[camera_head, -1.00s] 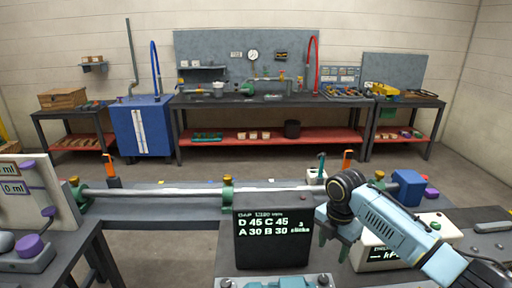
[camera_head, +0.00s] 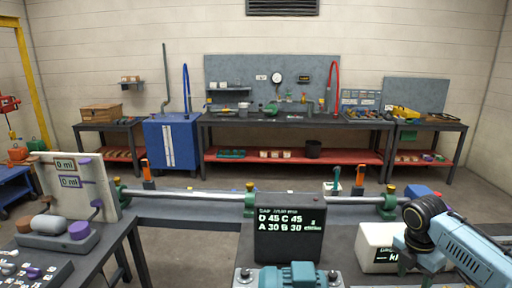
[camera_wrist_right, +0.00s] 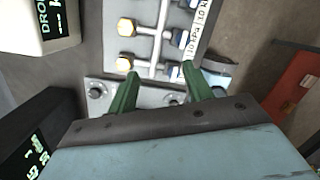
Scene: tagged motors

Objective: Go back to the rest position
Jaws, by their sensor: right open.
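My right arm (camera_head: 450,240) comes in from the lower right of the head view, beside the white box with a dark display. My right gripper's fingers are mostly hidden there behind the arm and box. In the right wrist view the right gripper (camera_wrist_right: 160,88) has two green fingers set apart with nothing between them. Beyond the fingers is a grey plate with yellow-capped and blue fittings (camera_wrist_right: 125,27). My left gripper is not in view.
A black display box (camera_head: 290,230) stands at the front middle, with a teal motor (camera_head: 288,276) before it. The white display box (camera_head: 375,245) is to its right. A left table holds a gauge panel (camera_head: 75,185). Benches and a blue cabinet (camera_head: 172,142) stand at the back.

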